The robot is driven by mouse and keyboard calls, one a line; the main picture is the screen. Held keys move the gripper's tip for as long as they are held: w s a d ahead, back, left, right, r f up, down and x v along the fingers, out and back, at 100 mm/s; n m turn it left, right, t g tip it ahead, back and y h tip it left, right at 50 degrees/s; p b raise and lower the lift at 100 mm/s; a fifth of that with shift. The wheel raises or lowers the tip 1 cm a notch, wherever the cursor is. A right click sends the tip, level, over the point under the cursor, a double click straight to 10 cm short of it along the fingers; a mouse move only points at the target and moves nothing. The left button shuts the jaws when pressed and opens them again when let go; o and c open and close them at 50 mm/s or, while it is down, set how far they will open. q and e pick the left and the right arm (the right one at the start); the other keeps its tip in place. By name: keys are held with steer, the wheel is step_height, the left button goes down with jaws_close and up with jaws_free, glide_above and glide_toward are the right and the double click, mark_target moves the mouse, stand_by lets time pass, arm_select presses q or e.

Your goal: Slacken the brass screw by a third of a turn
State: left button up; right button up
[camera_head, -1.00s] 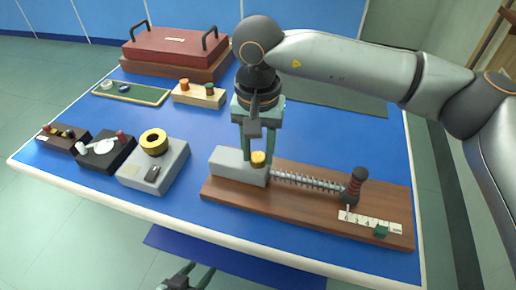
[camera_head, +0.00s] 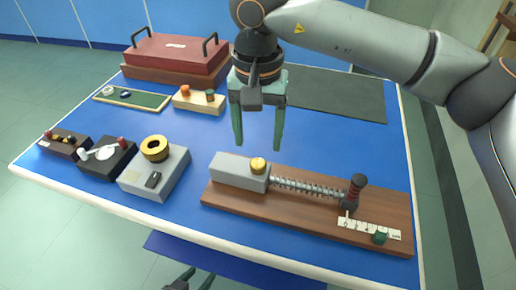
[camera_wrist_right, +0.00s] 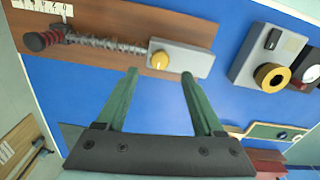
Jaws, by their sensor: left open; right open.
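The brass screw (camera_head: 258,165) has a round yellow head and sits on top of the grey block (camera_head: 232,172) at the left end of a wooden board. It also shows in the right wrist view (camera_wrist_right: 159,60). My right gripper (camera_head: 258,143) is open and empty, above and behind the screw, apart from it. In the right wrist view its two green fingers (camera_wrist_right: 160,73) point toward the block with the screw just beyond their tips. My left gripper (camera_head: 190,280) shows only in part at the bottom edge of the head view, low in front of the table; it is open.
The wooden board (camera_head: 300,215) carries a spring rod (camera_head: 305,187), a dark-red handle (camera_head: 354,190) and a white scale (camera_head: 370,227). A grey box with a yellow ring (camera_head: 154,148) stands to the left. A red case (camera_head: 175,55) is at the back.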

mark_target(258, 164)
step_height(258, 164, up, 7)
steer(key=shift+f+p, duration=0.15)
steer(key=shift+p, duration=0.2)
steer(key=shift+s+f, duration=0.1)
